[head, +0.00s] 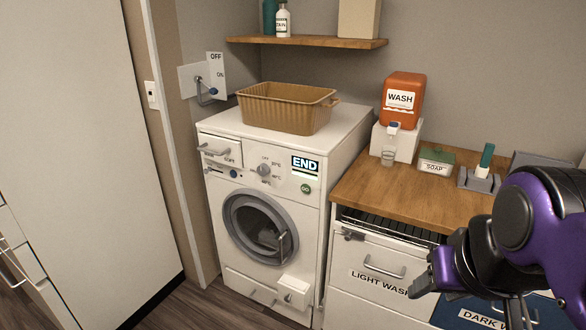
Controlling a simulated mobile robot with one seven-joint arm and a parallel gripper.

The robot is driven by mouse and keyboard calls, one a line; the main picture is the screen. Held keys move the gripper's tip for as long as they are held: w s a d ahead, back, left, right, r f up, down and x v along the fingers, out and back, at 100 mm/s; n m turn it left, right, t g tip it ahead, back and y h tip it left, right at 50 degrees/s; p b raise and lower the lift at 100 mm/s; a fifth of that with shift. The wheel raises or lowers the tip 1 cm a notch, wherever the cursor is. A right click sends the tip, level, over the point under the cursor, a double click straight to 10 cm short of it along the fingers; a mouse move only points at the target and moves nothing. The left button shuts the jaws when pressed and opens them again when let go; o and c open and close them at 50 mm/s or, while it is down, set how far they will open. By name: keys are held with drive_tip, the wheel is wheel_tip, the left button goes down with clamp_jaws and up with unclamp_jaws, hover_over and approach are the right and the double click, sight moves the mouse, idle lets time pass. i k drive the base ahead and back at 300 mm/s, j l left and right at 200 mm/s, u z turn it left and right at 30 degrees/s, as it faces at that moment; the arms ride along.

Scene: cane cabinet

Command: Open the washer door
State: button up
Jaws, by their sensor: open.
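The white washer (219,255) stands at the centre. Its round grey-rimmed door (233,205) looks closed, with a vertical handle (282,247) at its right side. My gripper (418,290) is at the lower right, apart from the washer, in front of the drawers. It is open, and I see nothing between its fingers.
A tan basket (290,108) sits on the washer. The wooden counter (360,188) at right holds an orange WASH dispenser (403,85) and a soap box (436,162). Below it are a LIGHT WASH drawer (380,262) and a DARK drawer. Floor shows in front of the washer.

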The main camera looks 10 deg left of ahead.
sight(265, 203)
drive_tip(key=u, duration=0.85)
